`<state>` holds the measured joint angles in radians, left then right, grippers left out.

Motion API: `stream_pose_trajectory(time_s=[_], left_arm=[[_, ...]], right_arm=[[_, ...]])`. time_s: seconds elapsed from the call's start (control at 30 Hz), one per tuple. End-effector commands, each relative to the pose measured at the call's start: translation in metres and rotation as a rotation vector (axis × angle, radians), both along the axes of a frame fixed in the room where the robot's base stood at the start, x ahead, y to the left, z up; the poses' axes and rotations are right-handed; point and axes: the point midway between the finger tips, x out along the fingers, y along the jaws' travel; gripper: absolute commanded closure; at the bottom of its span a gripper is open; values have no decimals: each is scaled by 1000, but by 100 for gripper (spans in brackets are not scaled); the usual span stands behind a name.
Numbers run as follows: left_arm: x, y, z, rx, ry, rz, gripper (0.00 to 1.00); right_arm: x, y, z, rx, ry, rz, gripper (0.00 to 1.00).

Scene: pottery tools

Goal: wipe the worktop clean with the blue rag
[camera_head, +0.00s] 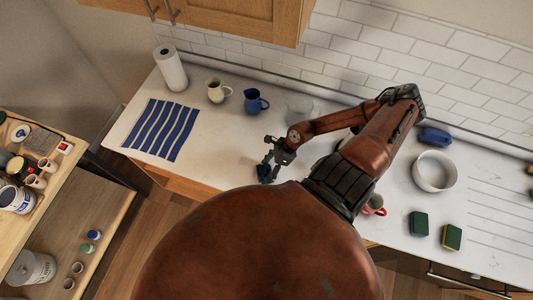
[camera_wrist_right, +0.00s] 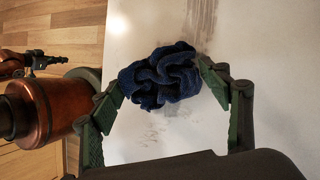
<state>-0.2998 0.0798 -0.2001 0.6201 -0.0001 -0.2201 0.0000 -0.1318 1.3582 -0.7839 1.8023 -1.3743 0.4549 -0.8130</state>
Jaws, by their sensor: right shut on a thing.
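The dark blue rag (camera_wrist_right: 160,76) is bunched up between the fingers of my right gripper (camera_wrist_right: 165,85) in the right wrist view. My right gripper (camera_head: 270,160) is shut on it and holds it at the worktop's front edge in the head view, where the rag (camera_head: 263,172) is small. The pale worktop (camera_head: 225,130) bears a dark streaky smudge (camera_wrist_right: 204,18) and fainter grey marks (camera_wrist_right: 150,132) beside the rag. Whether the rag touches the surface is hard to tell. A small dark part, perhaps my left gripper (camera_wrist_right: 42,60), shows at the wrist view's left; its fingers are unclear.
A striped cloth (camera_head: 152,129), paper roll (camera_head: 170,68), cream jug (camera_head: 218,91) and blue jug (camera_head: 255,101) stand left. A white bowl (camera_head: 434,171), blue object (camera_head: 434,137) and two sponges (camera_head: 418,224) are right. A red-handled item (camera_head: 374,205) is partly hidden by my arm.

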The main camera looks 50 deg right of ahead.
Motion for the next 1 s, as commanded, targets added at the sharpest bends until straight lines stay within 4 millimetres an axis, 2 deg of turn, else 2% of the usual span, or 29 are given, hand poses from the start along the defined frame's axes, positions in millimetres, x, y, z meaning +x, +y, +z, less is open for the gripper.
stream_pose_trajectory(time_s=[0.03, 0.6, 1.0], left_arm=[[0, 0, 9, 0, 0, 0, 100], [1, 0, 53, 0, -2, 0, 100], [1, 0, 54, 0, -2, 0, 100]], right_arm=[[0, 0, 10, 0, 0, 0, 48], [0, 0, 64, -1, 0, 2, 48], [1, 1, 66, 0, 0, 6, 48]])
